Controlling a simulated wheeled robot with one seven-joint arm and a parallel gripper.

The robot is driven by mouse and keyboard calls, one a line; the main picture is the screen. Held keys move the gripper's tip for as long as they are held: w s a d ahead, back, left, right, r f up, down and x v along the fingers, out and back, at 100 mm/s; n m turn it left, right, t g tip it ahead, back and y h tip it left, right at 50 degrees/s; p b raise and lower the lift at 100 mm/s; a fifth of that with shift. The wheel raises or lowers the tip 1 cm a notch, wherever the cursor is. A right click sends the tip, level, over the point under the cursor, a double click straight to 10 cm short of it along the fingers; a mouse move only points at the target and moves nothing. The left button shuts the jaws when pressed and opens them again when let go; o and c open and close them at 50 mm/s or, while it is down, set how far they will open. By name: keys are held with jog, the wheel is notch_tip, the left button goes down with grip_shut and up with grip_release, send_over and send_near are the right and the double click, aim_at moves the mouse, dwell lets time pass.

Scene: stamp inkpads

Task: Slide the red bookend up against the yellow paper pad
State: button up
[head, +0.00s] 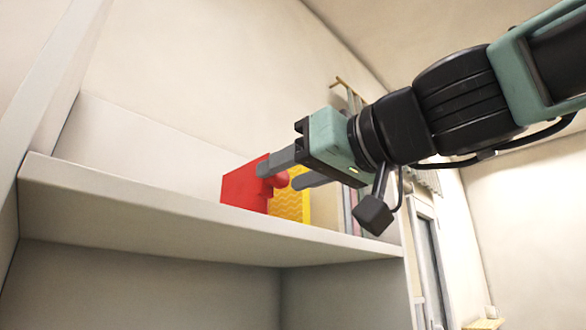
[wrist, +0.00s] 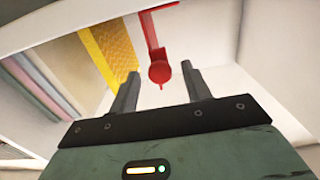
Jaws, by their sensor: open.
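The red bookend (head: 240,190) stands upright on the shelf, with a round red knob (wrist: 160,71) on its front. The yellow paper pad (head: 290,205) stands to its right in the head view and to its left in the wrist view (wrist: 108,52). A narrow gap shows between them in the wrist view. My gripper (head: 281,177) is open at the bookend's front. In the wrist view the knob appears between my fingertips (wrist: 160,74). I cannot tell whether either finger touches it. My fingers hide part of the bookend and pad in the head view.
The pale shelf board (head: 150,205) has a front edge below the objects. Its left stretch is clear in the head view. Several pastel upright items (wrist: 42,85) stand beyond the pad, on the side away from the bookend.

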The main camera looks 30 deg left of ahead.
grip_shut()
jog(key=w+d+b, duration=0.1)
jog(key=w, duration=0.3)
jog(key=w+d+b, duration=0.1)
jog(key=w+b, duration=0.1)
jog(key=w, duration=0.2)
jog(key=w+d+b, duration=0.1)
jog(key=w, duration=0.4)
jog(key=shift+d+b, duration=0.4)
grip_release()
jog(key=shift+d, duration=0.1)
jog(key=b+v, duration=0.8)
jog(key=v, duration=0.9)
